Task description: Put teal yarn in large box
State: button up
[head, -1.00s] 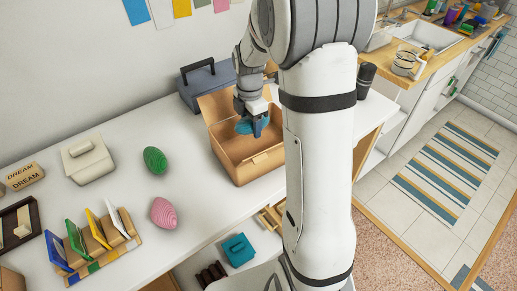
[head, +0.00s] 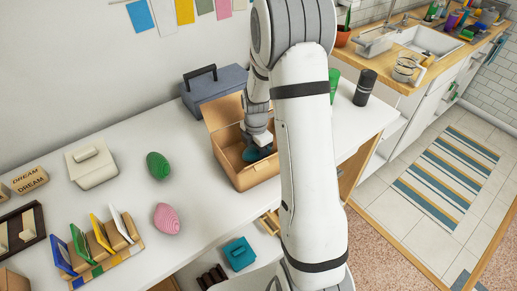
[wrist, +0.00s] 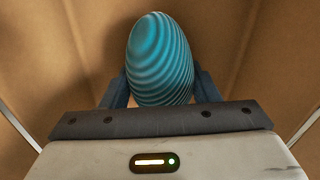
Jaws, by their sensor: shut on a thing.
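The teal yarn (wrist: 160,60) is a ribbed, egg-shaped ball held between the two fingers of my gripper (wrist: 160,92) in the wrist view. In the head view my gripper (head: 258,150) points down inside the open large box (head: 258,174), a tan box with its lid raised at the back. The yarn shows there as a dark teal shape (head: 251,154), partly hidden by my gripper. Tan box walls fill the background of the wrist view. I cannot tell whether the yarn touches the box floor.
Green yarn (head: 158,165) and pink yarn (head: 167,218) lie on the white table (head: 205,205) left of the box. A grey toolbox (head: 214,87) stands behind it. A green cup (head: 334,84) and a dark cup (head: 364,88) stand to the right.

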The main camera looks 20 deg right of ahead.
jog(key=shift+f, duration=0.2)
jog(key=o, duration=1)
jog(key=shift+r, duration=0.1)
